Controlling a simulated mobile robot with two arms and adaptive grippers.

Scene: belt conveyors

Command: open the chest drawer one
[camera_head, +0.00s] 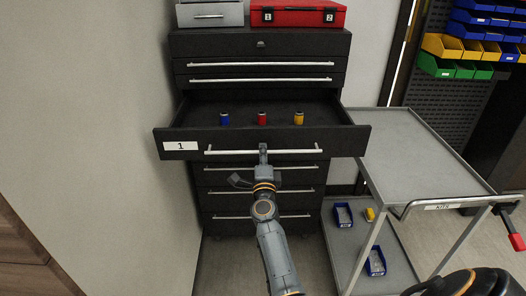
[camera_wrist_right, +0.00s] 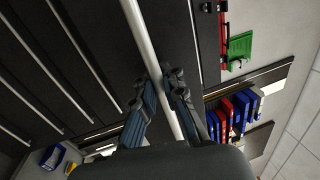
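The drawer labelled 1 (camera_head: 181,146) is pulled out from the dark chest (camera_head: 260,45). Blue (camera_head: 224,118), red (camera_head: 262,118) and yellow (camera_head: 298,118) small items stand upright inside it. A light bar handle (camera_head: 225,152) runs across its front. My right gripper (camera_head: 263,150) is at the middle of this handle. In the right wrist view, the handle (camera_wrist_right: 143,35) passes between the two fingers of my right gripper (camera_wrist_right: 164,78), which look closed on it. My left gripper does not show.
A grey case (camera_head: 210,14) and a red case (camera_head: 298,13) sit on the chest. A grey cart (camera_head: 410,150) stands close to its right, with small bins on the lower shelf. A wall (camera_head: 85,120) is at the left. Several shut drawers lie above and below.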

